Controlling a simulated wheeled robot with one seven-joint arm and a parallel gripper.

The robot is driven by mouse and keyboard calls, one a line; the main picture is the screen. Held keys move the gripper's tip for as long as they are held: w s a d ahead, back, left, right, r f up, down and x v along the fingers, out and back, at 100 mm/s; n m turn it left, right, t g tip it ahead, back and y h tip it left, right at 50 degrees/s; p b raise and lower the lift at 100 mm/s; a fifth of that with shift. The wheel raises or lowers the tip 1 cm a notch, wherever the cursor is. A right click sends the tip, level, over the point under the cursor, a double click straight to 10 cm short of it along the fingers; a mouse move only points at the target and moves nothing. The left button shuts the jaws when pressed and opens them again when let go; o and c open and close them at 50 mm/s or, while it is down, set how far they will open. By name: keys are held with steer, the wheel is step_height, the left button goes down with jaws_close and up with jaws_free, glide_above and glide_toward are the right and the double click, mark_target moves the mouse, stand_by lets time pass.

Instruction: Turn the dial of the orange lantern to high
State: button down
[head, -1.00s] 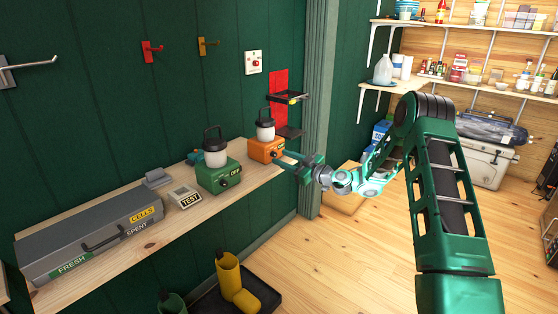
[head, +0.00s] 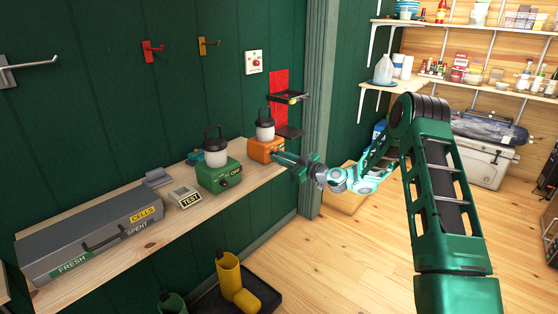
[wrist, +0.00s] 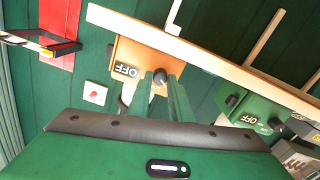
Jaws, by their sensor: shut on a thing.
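The orange lantern (head: 262,149) stands at the right end of the wooden shelf, with a white globe and black top handle. In the wrist view, which is turned nearly upside down, its orange base (wrist: 136,58) shows a label reading OFF (wrist: 126,70) beside the dark dial (wrist: 160,76). My gripper (head: 275,154) reaches the lantern's front from the right. Its two green fingers (wrist: 161,82) are shut on the dial. The fingers partly hide the dial, so I cannot read its exact angle.
A green lantern (head: 219,176), also marked OFF, stands left of the orange one. A tester (head: 185,197) and a grey battery case (head: 95,232) lie further left on the shelf (head: 190,228). A small black bracket (head: 287,97) sticks out above right.

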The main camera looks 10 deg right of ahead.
steer(key=shift+d, duration=0.1)
steer(key=m, duration=0.3)
steer(key=shift+d, duration=0.1)
steer(key=m, duration=0.4)
steer(key=shift+w, duration=0.1)
steer(key=m, duration=1.2)
steer(key=shift+d+f+m, duration=0.1)
steer(key=shift+f+m, duration=0.05)
steer(key=shift+m, duration=0.15)
steer(key=m, duration=0.4)
steer(key=shift+f, duration=0.15)
